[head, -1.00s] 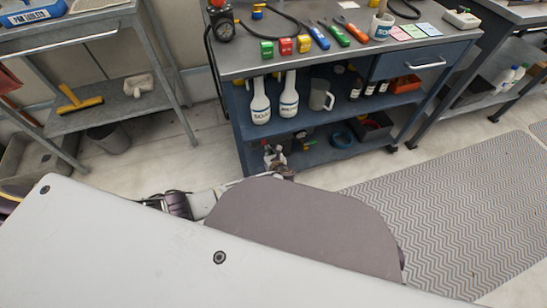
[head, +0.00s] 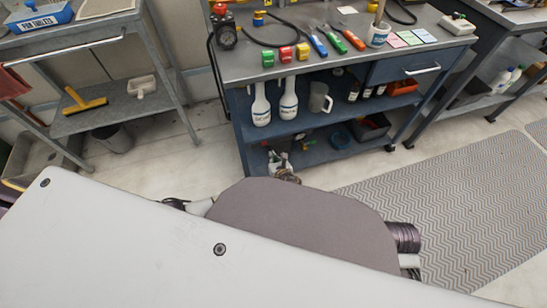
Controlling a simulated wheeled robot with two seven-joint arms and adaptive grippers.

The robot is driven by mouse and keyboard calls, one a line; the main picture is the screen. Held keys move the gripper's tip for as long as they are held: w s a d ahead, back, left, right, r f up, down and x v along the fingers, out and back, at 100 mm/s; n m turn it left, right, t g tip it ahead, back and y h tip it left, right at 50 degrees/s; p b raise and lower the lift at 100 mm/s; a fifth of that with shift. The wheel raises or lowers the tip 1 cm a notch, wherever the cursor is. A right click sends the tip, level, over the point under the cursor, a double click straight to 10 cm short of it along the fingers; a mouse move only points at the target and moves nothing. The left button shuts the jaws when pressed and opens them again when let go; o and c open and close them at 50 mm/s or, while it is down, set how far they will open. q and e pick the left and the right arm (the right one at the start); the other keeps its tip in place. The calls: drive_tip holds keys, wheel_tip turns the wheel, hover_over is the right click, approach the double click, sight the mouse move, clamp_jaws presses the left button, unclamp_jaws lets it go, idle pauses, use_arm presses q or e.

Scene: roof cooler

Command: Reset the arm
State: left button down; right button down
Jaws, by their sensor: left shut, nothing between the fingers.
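My left gripper (head: 281,162) shows just past the top edge of my own body, in front of the blue cart's bottom shelf. It is small in view, partly hidden by my body, and shut with nothing held. Part of my left arm shows at the left of my rounded grey body part. A link of my right arm shows at its right side, but the right gripper is out of sight.
A blue tool cart (head: 236,122) with bottles, tools and colored blocks stands just ahead. A grey metal trolley (head: 75,122) stands at left, with a bin (head: 114,138) near it. A patterned mat (head: 455,200) lies at right on open floor.

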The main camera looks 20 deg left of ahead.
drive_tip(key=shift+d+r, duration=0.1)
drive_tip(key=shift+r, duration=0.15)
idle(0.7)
